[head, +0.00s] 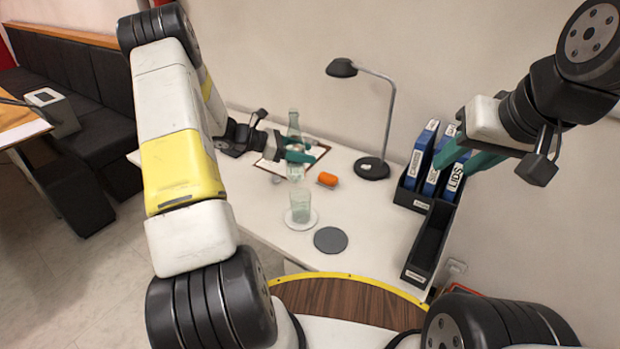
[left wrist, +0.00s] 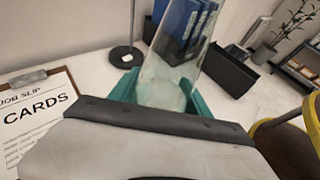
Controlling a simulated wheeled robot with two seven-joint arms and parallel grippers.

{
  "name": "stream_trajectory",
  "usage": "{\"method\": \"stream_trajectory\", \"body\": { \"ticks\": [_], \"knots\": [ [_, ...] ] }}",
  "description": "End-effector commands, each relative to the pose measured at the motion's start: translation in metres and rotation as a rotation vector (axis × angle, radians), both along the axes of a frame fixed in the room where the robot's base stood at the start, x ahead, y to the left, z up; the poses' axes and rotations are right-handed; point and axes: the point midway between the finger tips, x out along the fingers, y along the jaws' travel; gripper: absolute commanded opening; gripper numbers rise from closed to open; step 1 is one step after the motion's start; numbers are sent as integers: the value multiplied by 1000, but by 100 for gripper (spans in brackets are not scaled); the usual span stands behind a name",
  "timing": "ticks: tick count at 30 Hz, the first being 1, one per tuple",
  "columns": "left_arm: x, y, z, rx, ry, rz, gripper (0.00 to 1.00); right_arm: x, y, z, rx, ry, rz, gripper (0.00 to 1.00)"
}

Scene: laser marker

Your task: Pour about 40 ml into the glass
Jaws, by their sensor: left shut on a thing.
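A clear glass bottle (head: 294,127) stands upright at the back of the white table in the head view. My left gripper (head: 297,153) is shut on it, with the green fingers around its body; the bottle also fills the middle of the left wrist view (left wrist: 168,80). I cannot tell whether its base touches the table. A greenish drinking glass (head: 300,205) stands upright on a white round coaster (head: 311,222), in front of the bottle and apart from it. My right gripper (head: 466,158) is up at the right, away from these things; its fingers are partly hidden.
An orange object (head: 327,179) lies right of the bottle. A dark grey disc (head: 330,240) lies right of the glass. A clipboard (left wrist: 38,110) lies beside the bottle. A black lamp (head: 372,167) and a black holder with blue binders (head: 428,240) stand to the right.

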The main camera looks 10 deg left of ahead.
Motion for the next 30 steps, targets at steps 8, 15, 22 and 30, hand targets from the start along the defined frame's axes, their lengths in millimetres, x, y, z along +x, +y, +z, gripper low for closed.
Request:
{"method": "stream_trajectory", "body": {
  "ticks": [8, 15, 22, 30],
  "knots": [
    [1, 1, -15, 15, -42, 2, 0, 0, 0, 0, 0, 0, 0, 36],
    [5, 2, -52, 58, -144, 3, 0, 0, 0, 0, 0, 0, 0, 36],
    [9, 4, -69, 120, -285, 3, 0, 0, 0, 0, 0, 0, 0, 36],
    [13, 6, -74, 188, -440, 3, 0, 0, 0, 0, 0, 0, 0, 36]
  ]
}}
